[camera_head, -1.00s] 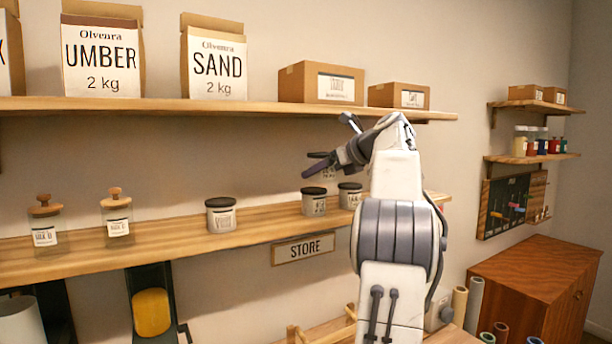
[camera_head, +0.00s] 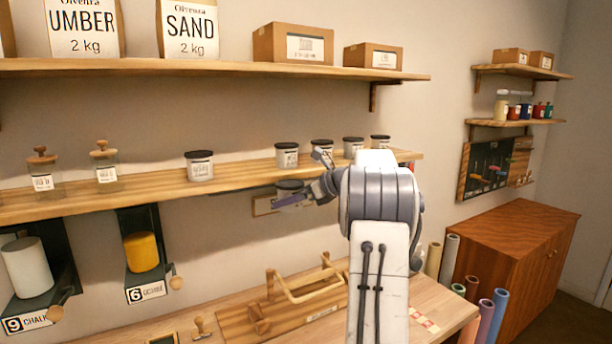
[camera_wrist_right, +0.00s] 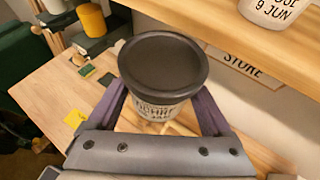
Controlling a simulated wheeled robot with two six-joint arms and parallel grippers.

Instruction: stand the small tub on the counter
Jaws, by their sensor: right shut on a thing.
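The small tub (camera_head: 290,188), white with a black lid and a label, is held in my right gripper (camera_head: 308,192). In the head view it appears just below the front edge of the lower shelf, over the counter (camera_head: 440,307) and clear of it. In the right wrist view the tub (camera_wrist_right: 165,75) stands roughly upright between the two purple fingers of the gripper (camera_wrist_right: 162,104), which are shut on it. Its label is partly hidden there. The counter (camera_wrist_right: 48,92) shows below it. My left gripper is not in view.
The lower shelf (camera_head: 130,195) bears several similar tubs (camera_head: 199,167) and two jars (camera_head: 106,166). The STORE sign (camera_head: 262,206) is partly hidden behind the held tub. A wooden rack (camera_head: 300,290) and a small stamp (camera_head: 201,328) are on the counter.

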